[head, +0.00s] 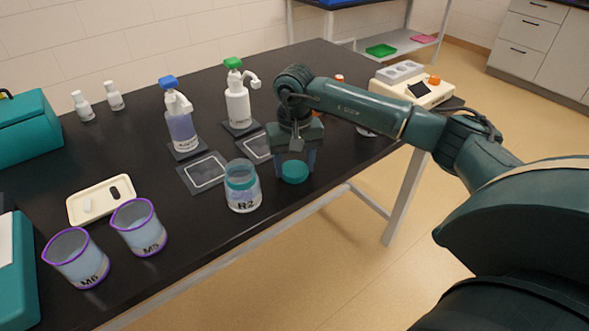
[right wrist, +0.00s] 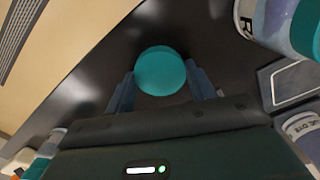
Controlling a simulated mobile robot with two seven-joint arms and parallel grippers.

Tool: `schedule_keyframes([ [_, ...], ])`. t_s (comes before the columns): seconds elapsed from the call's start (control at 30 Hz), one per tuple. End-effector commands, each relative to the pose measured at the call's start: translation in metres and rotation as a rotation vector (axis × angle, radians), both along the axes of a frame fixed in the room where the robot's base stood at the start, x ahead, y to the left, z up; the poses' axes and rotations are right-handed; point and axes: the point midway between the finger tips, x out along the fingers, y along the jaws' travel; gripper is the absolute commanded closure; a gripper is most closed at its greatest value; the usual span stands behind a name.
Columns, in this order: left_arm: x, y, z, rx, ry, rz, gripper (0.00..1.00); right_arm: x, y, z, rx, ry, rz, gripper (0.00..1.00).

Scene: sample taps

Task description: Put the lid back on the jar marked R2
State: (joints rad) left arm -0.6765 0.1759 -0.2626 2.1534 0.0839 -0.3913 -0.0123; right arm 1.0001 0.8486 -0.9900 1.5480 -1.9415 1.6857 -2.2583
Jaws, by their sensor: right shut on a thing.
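The jar marked R2 (head: 243,197) stands upright near the table's front edge. It is clear with a teal band round its top, and no lid sits on it. The jar also shows at the top right of the right wrist view (right wrist: 284,22). My right gripper (head: 295,166) points down just right of the jar, shut on the round teal lid (head: 295,173). In the right wrist view the lid (right wrist: 160,70) lies flat between the two fingertips. I cannot tell whether it touches the table. My left gripper is not in view.
Beakers M5 (head: 139,229) and M6 (head: 76,261) stand at front left beside a cream tray (head: 84,212). Behind the jar are a blue-topped bottle (head: 181,128), a green-topped pump bottle (head: 238,105) and dark white-outlined mats (head: 204,171). A cream device (head: 425,92) stands at back right.

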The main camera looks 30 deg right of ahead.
Motion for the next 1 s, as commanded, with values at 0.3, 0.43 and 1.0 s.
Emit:
schedule_keyframes([
  [0.3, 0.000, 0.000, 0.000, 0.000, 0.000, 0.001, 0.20, 0.001, 0.000, 0.004, 0.000, -0.002, 0.000, 0.66],
  [0.43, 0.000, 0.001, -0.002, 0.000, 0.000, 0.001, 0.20, 0.001, 0.000, 0.021, 0.000, -0.005, 0.001, 0.66],
  [1.0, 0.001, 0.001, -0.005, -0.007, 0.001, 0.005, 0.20, 0.000, 0.000, 0.100, 0.000, 0.001, 0.000, 0.66],
])
